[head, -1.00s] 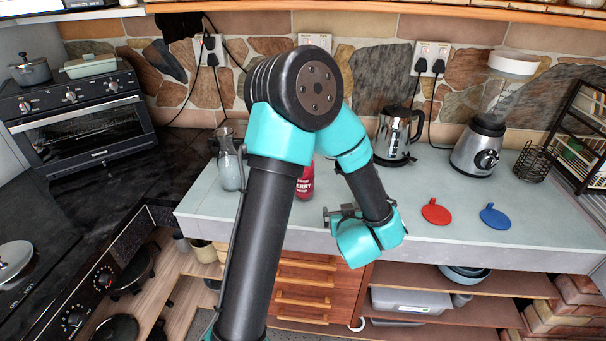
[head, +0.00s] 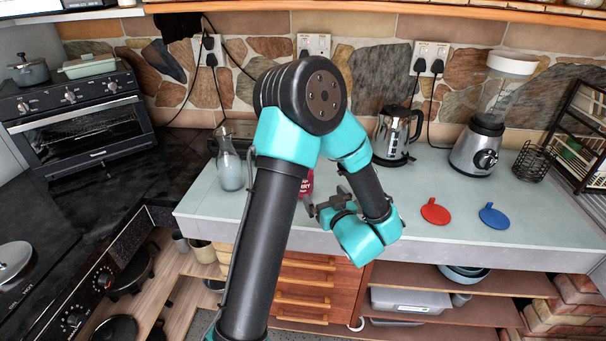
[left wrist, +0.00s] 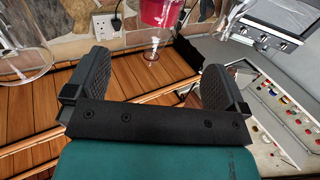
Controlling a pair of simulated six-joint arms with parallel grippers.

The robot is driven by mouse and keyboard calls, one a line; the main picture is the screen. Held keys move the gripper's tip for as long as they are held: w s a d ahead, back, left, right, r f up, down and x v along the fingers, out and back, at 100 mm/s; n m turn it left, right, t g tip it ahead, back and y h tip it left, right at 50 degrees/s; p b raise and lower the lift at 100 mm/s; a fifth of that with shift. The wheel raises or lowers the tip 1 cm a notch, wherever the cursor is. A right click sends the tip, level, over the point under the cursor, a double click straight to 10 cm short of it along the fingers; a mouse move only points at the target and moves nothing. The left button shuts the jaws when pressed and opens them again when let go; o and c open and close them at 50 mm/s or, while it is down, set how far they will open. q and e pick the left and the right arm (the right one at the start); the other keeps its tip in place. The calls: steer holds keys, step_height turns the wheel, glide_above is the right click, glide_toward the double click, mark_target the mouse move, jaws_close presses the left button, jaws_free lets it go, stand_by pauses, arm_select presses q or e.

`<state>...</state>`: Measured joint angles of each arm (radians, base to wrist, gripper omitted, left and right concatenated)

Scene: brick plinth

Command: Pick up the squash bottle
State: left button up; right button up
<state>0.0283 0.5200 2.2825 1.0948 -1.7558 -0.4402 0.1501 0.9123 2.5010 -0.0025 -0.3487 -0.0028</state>
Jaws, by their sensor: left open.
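The squash bottle (head: 308,184) is red with white lettering and stands on the pale grey worktop. In the head view, most of it is hidden behind my left arm and gripper. My left gripper (head: 324,198) is open and empty, low in front of the bottle and close to it. In the left wrist view, the two dark fingers (left wrist: 157,64) are spread apart. A red body with a clear end, likely the bottle (left wrist: 160,12), shows at the top beyond the gap between them. My right gripper is not in view.
A glass jug (head: 230,170) stands left of the bottle. A kettle (head: 394,136), blender (head: 481,146) and wire basket (head: 531,160) stand to the right. Red (head: 435,212) and blue (head: 494,216) discs lie on clear worktop near its front edge.

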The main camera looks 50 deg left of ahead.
arm_select(q)
steer(key=x, duration=1)
steer(key=shift+a, duration=0.3)
steer(key=shift+w+a, duration=0.1)
steer(key=shift+w, duration=0.05)
steer(key=shift+x, duration=2.5)
steer(key=c, duration=1.3)
